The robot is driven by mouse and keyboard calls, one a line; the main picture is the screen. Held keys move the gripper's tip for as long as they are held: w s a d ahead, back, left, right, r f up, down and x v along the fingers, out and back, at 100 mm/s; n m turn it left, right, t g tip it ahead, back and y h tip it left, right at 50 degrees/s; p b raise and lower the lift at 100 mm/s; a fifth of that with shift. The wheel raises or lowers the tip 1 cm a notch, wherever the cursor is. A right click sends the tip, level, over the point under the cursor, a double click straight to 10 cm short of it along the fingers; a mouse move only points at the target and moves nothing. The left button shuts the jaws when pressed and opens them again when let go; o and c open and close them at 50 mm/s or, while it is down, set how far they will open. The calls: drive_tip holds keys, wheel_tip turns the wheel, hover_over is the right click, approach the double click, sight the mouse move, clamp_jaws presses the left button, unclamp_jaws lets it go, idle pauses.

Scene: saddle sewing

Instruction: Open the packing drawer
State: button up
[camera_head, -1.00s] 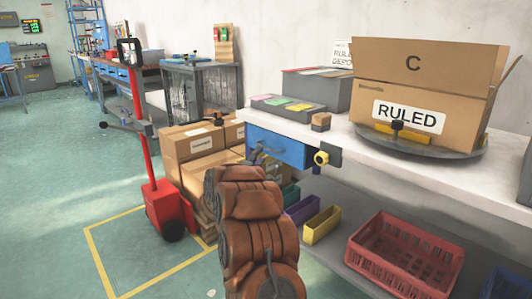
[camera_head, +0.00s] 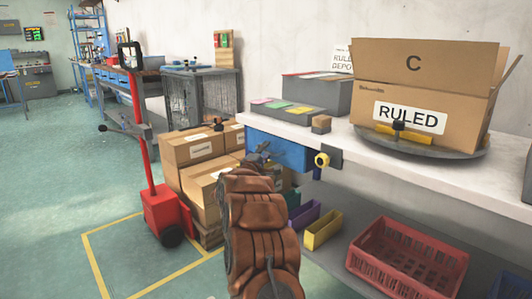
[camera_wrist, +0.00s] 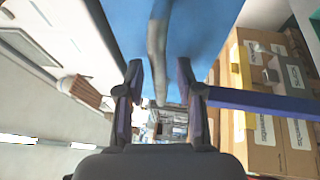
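The blue packing drawer (camera_head: 285,152) sits under the left end of the white workbench top. It looks shut in the head view. Its blue front (camera_wrist: 205,25) fills the top of the wrist view. A grey bar handle (camera_wrist: 157,45) on that front runs between my two fingers. My gripper (camera_head: 262,155) is at the drawer front in the head view, small and partly hidden by my brown-sleeved arm. In the wrist view my gripper (camera_wrist: 161,90) is open, with a visible gap on each side of the handle. Contact with the handle cannot be made out.
A yellow knob (camera_head: 322,160) sits right of the drawer. The workbench (camera_head: 350,160) carries a carton marked RULED (camera_head: 425,85). Stacked cartons (camera_head: 195,150) and a red pallet truck (camera_head: 165,210) stand left. Bins and a red crate (camera_head: 405,258) are below. Floor at left is clear.

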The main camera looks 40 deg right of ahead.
drive_tip(key=shift+c, duration=0.5)
clamp_jaws()
